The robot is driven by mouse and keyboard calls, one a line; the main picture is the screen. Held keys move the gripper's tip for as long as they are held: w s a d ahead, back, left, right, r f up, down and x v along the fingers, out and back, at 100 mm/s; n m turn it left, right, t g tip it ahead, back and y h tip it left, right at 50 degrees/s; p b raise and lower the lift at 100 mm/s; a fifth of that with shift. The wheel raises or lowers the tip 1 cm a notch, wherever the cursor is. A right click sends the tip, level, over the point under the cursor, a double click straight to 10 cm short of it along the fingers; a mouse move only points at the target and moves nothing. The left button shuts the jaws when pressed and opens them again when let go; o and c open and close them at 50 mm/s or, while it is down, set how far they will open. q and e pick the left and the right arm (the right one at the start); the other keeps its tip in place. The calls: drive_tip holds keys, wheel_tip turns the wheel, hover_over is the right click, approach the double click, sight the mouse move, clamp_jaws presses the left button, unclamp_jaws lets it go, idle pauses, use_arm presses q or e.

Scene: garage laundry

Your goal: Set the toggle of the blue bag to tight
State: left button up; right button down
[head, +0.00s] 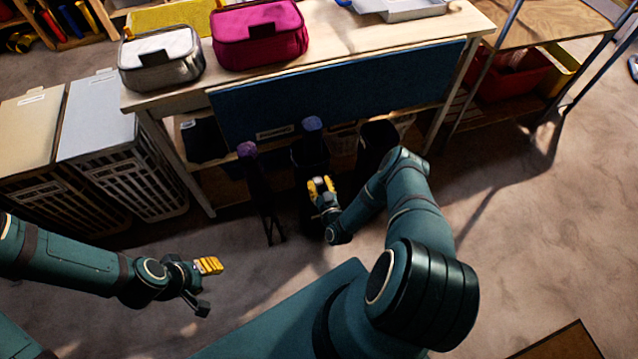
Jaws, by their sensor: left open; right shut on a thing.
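Dark drawstring-like bags hang under the table's front edge. The middle dark bag (309,152) has a purple-blue top, and a slim one (262,195) with a purple top hangs to its left. I cannot tell for certain which is the blue bag, and no toggle can be made out. My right gripper (321,186), with yellow fingers, is at the middle bag's front. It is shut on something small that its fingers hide. My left gripper (207,287) is open and empty above the floor at the lower left, well apart from the bags.
A wooden table (350,38) carries a grey case (160,62) and a magenta case (258,40). A dark blue panel (400,85) spans its front. Lidded laundry baskets (98,130) stand left, a shelf rack (545,22) right.

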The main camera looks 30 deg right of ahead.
drive_tip(key=shift+w+r, duration=0.1)
drive_tip(key=c, duration=0.6)
unclamp_jaws()
drive_tip(key=v, duration=1.2)
